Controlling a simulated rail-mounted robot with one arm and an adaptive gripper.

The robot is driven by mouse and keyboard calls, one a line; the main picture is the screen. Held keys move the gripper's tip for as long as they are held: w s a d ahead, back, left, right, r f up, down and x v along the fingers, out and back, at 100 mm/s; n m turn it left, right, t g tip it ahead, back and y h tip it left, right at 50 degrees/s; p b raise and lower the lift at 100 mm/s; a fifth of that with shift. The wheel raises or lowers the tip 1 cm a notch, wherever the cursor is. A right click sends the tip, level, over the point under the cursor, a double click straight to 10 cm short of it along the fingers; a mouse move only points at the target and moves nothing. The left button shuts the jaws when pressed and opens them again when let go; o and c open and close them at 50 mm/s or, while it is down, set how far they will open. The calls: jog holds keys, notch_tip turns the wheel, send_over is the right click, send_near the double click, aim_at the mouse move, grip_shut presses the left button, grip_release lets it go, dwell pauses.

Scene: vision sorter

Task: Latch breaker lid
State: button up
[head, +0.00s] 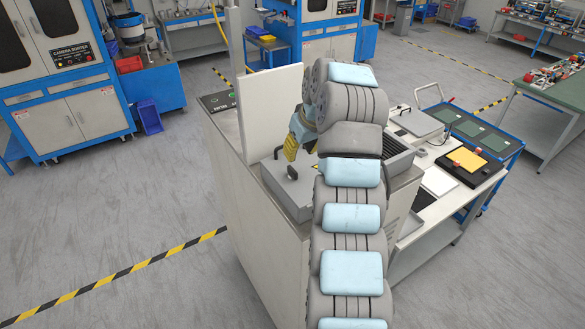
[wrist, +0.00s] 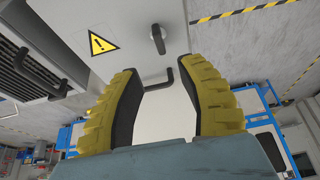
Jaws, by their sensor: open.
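The breaker box (head: 283,196) is grey and sits on the end of the cabinet top; its lid looks down, though my arm hides part of it. In the wrist view the grey lid face (wrist: 125,62) bears a yellow warning sign (wrist: 102,43), a dark latch knob (wrist: 157,39) and a bent black handle (wrist: 162,80). In the head view the knob (head: 292,173) stands up near the front and the handle (head: 278,152) is farther back. My gripper (head: 291,150) has yellow-padded fingers; they are apart and empty (wrist: 157,73). The handle appears between the fingertips; contact cannot be told.
A white upright panel (head: 273,108) stands behind the box. A dark vented unit (head: 399,158) is to its right. A side bench with a black tray (head: 470,166) and yellow piece stands farther right. The floor at left is open.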

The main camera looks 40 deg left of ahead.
aim_at(293, 169)
jog(key=p+x, duration=0.3)
jog(key=x, duration=0.7)
grip_shut()
